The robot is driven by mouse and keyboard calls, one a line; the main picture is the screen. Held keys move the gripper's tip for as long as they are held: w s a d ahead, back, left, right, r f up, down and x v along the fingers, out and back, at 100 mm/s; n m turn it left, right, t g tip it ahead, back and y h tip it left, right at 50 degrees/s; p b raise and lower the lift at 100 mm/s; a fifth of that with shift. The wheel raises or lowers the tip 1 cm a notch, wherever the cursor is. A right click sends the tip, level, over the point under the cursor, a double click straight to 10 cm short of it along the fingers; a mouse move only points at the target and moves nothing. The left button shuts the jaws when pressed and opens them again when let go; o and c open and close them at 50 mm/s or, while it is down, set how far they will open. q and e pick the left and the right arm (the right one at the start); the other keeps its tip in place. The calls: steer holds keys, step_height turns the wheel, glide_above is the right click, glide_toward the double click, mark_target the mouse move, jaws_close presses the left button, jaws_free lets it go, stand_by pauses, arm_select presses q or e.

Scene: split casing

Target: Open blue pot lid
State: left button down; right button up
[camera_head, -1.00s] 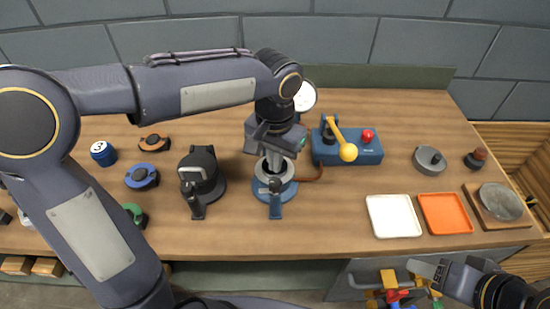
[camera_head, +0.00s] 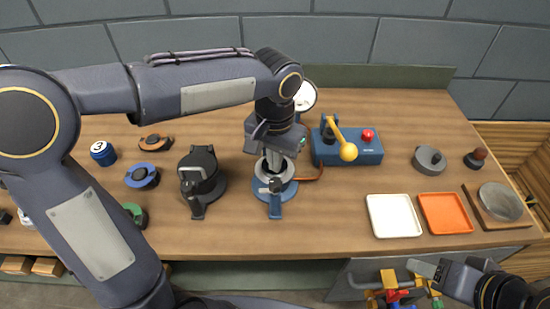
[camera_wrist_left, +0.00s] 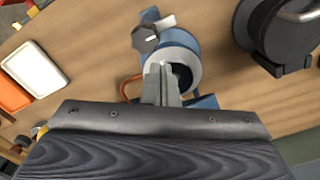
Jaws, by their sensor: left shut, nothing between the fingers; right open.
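The blue pot (camera_head: 268,190) stands on the wooden table near its front middle, with a grey clamp-like part at its front. In the left wrist view the blue pot (camera_wrist_left: 180,38) shows a pale rim and a dark area inside it, partly behind my fingers. My left gripper (camera_head: 273,163) points down over the pot; its fingers are shut and empty. In the wrist view the left gripper's fingertips (camera_wrist_left: 161,68) overlap the pot's rim; I cannot tell whether they touch. My right gripper (camera_head: 424,268) is open, low at the right, off the table's front edge.
A black pot (camera_head: 207,180) stands just left. A blue box (camera_head: 347,152) with a yellow-knobbed lever stands behind right. A white tray (camera_head: 393,216) and an orange tray (camera_head: 445,213) lie at right. Blue (camera_head: 142,176) and orange (camera_head: 155,143) round pieces lie at left.

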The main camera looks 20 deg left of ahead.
stand_by(0.6)
arm_select(q)
steer(key=shift+w+a+p, duration=0.2)
steer(key=shift+w+p, duration=0.1)
steer(key=shift+w, duration=0.3)
steer(key=shift+w+a+p, duration=0.15)
steer(key=shift+w+p, duration=0.1)
steer(key=shift+w, duration=0.35)
steer(key=shift+w+a+r+p, duration=0.1)
steer(key=shift+w+a+p, duration=0.1)
steer(key=shift+w+p, duration=0.25)
steer(key=shift+w+a, duration=0.15)
steer(key=shift+w, duration=0.65)
steer(key=shift+w+a+p, duration=0.1)
steer(key=shift+w+p, duration=0.3)
steer(key=shift+w+a+p, duration=0.25)
steer(key=shift+w+p, duration=0.1)
steer(key=shift+w, duration=0.4)
steer(key=shift+s+d+r+p, duration=0.15)
steer(key=shift+s+r+p, duration=0.45)
steer(key=shift+r, duration=0.35)
steer(key=shift+s+d+r+p, duration=0.15)
steer(key=shift+s+r+p, duration=0.2)
steer(key=shift+r+p, duration=0.55)
steer(key=shift+s+d+r+p, duration=0.15)
steer(key=shift+s+r+p, duration=0.35)
steer(key=shift+r, duration=0.55)
steer(key=shift+s, duration=0.1)
